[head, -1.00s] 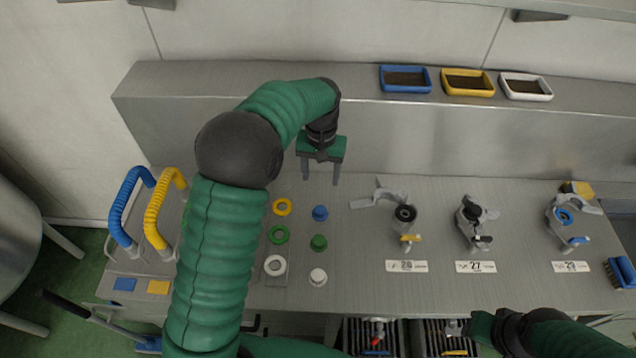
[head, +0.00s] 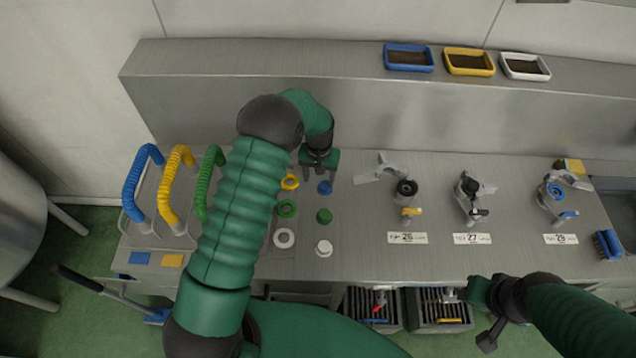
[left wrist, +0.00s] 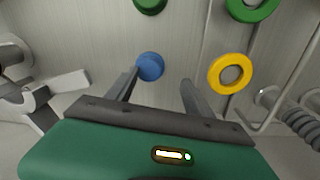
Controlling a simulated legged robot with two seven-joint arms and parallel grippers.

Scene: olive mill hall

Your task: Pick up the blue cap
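The blue cap (head: 324,187) stands on the steel bench, at the back of a short column with a green cap (head: 324,216) and a white cap (head: 324,248). My left gripper (head: 318,176) is open and empty, pointing down just behind the blue cap. In the left wrist view the blue cap (left wrist: 150,66) shows just past the tip of the left-hand finger, off-centre from the gap of the open gripper (left wrist: 161,80). Contact cannot be told. My right gripper (head: 487,335) hangs near the bench's front edge at lower right; its opening is unclear.
Yellow (head: 289,181), green (head: 286,208) and white (head: 284,238) rings lie left of the caps. Blue (head: 143,185), yellow (head: 168,195) and green (head: 208,180) hose handles stand farther left. Numbered tap fittings (head: 405,188) stand to the right. A raised steel ledge (head: 250,90) runs behind.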

